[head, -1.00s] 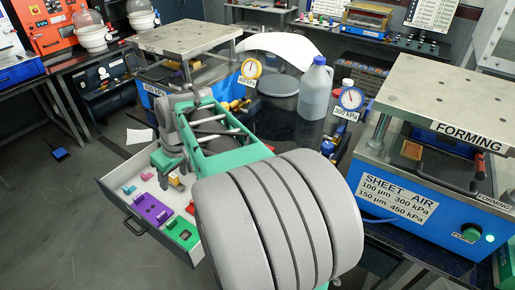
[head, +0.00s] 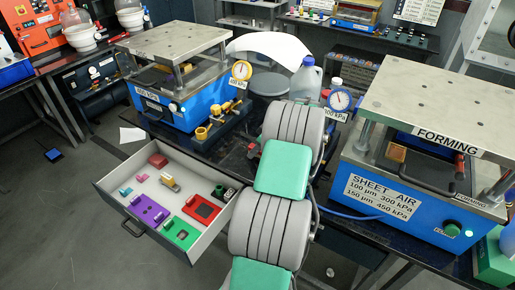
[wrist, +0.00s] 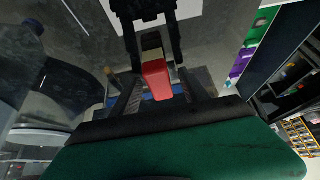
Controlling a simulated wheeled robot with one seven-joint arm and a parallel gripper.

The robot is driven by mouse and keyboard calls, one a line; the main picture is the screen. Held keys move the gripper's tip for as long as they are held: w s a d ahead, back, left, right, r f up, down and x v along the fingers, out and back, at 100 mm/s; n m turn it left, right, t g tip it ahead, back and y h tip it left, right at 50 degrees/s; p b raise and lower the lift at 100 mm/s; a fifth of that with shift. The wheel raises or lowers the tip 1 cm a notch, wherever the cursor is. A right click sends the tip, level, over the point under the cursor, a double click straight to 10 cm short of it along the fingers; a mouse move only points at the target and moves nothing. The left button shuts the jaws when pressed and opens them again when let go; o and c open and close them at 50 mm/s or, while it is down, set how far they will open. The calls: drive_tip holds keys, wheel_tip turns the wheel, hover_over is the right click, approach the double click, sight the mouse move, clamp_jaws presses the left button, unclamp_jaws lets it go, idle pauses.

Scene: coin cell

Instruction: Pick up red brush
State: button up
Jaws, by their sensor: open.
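In the wrist view a red block-like piece with a tan end (wrist: 157,80), which looks like the red brush, lies in line with the space between the fingers of my gripper (wrist: 149,45). The fingers are apart. I cannot tell whether they touch the piece. In the head view my arm reaches over the dark bench between the two blue presses, and it hides most of my gripper and the brush.
The open drawer (head: 116,198) holds purple, green and red pieces. Left press (head: 190,97) and right press (head: 385,205) flank the arm. A bottle (head: 306,80), a gauge (head: 340,100) and brass parts (head: 203,132) stand close by.

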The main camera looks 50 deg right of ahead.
drive_tip(key=shift+c, duration=0.4)
clamp_jaws()
